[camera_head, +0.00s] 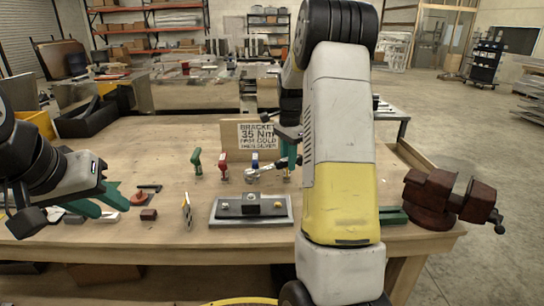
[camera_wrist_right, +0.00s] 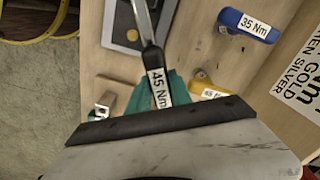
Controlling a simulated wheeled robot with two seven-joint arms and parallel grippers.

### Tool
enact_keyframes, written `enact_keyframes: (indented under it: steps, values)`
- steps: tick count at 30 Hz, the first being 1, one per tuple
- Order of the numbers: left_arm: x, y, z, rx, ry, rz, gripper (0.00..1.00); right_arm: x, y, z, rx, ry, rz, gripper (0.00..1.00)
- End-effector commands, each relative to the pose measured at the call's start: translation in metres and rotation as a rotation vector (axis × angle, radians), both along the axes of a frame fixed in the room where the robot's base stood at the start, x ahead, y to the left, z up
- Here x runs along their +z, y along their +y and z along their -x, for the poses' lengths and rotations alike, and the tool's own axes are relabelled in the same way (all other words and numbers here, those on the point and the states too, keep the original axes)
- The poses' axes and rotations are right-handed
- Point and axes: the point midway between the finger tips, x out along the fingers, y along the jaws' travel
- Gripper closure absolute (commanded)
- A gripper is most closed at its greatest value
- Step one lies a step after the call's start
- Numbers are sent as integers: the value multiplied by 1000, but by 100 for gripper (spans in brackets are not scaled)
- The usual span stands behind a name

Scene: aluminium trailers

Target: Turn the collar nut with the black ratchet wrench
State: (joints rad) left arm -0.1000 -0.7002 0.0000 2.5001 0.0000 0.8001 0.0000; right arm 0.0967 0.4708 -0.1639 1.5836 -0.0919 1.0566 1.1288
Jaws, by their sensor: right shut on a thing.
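My right gripper (camera_wrist_right: 150,92) is shut on a wrench (camera_wrist_right: 148,30) with a bright metal shaft and a white "45 Nm" label. In the head view the wrench's silver head (camera_head: 252,173) points left, above the back of a grey plate (camera_head: 225,220). A black block (camera_head: 250,209) with small nuts (camera_head: 278,205) sits on this plate. The wrist view shows a gold-coloured nut (camera_wrist_right: 132,35) beside the wrench shaft. I cannot tell which nut is the collar nut. My left gripper (camera_head: 104,205) is open and empty over the bench's left side.
Green (camera_head: 196,164), red (camera_head: 222,167) and blue (camera_wrist_right: 248,25) handled tools stand behind the plate. A yellow tool (camera_wrist_right: 208,90) is near my right gripper. A sign (camera_head: 258,136) stands behind. A dark red vise (camera_head: 435,198) occupies the right corner.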

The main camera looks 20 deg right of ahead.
Motion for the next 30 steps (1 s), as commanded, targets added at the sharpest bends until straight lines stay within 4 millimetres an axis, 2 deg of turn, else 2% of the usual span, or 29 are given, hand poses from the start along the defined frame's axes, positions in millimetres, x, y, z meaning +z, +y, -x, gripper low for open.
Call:
enact_keyframes:
  steps: [30]
  values:
    - [0,0,0,0,0,0,64,-56,0,0,-1,-1,0,100]
